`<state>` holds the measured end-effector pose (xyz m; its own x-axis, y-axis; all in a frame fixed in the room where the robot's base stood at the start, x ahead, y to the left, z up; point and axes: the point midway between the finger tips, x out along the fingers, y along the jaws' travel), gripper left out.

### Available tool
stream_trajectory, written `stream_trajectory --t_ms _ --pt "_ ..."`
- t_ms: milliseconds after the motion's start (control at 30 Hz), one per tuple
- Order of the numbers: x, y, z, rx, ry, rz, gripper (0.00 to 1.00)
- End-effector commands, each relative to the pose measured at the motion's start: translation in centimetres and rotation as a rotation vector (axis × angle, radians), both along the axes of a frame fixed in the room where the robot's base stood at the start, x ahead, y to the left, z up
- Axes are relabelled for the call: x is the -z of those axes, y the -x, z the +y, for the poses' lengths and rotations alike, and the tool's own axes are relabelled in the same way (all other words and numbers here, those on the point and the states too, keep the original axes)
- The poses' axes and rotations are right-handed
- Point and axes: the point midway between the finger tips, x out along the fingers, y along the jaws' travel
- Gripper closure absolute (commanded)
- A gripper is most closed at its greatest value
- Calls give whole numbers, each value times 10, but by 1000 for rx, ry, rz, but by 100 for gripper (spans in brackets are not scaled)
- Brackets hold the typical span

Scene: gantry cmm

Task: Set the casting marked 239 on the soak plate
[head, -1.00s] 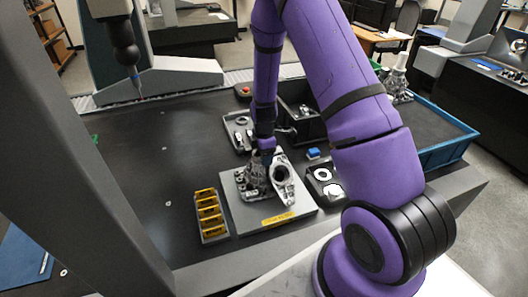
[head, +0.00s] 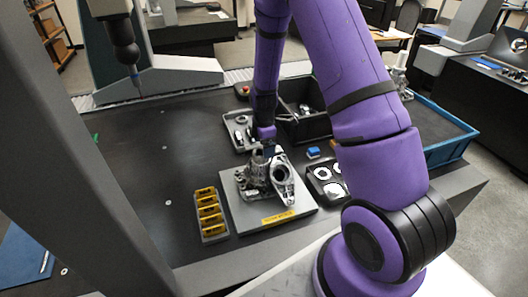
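A light grey plate (head: 239,222) with a yellow label on its front edge lies near the front of the dark table; I take it for the soak plate, but the label is too small to read. Grey metal castings stand on it: an upright, knobbly one (head: 255,180) and a flatter one with a round bore (head: 283,182) beside it. No 239 mark is legible. My gripper (head: 267,153) points down just above the knobbly casting. Its fingers are small and blend into the casting, so I cannot tell whether they are open or touching it.
A yellow slotted rack (head: 210,213) stands left of the plate. A black tray with rings (head: 325,184), a small blue block (head: 313,153), a grey parts tray (head: 238,132) and a black bin (head: 312,124) lie behind and right. The table's left is mostly clear.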

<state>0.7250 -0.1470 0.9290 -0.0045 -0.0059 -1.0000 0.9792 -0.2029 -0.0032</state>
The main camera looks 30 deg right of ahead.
Motion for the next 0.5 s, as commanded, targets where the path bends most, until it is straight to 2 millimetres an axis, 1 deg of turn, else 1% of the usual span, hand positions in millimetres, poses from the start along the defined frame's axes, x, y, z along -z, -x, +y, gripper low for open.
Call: stream_trajectory --t_ms 33,200,300,400,500 --pt "-12 -1 0 0 0 -5 11" --pt "-43 -1 0 0 0 -5 11" --pt "-58 -1 0 0 1 -4 11" --pt "-69 -1 0 1 0 -3 11" --pt "-76 0 1 0 0 -1 11"
